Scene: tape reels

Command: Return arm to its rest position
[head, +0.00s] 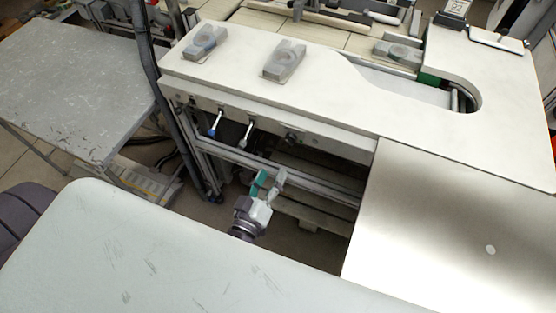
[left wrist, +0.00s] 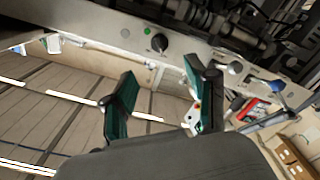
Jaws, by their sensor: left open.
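My left gripper (head: 268,182) is in the gap between the pale front table and the white machine bench in the head view. Its fingers are apart and nothing shows between them. In the left wrist view its two green-padded fingers (left wrist: 158,98) are spread and empty, with the bench's front panel beyond them. The rest of the left arm is mostly hidden behind the front table's edge. My right gripper is in neither view.
The front table (head: 150,255) fills the lower left. The white bench (head: 330,100) carries several grey blocks, and small levers (head: 215,124) stick out of its front. A metal plate (head: 450,235) lies right. A grey table (head: 75,85) stands left.

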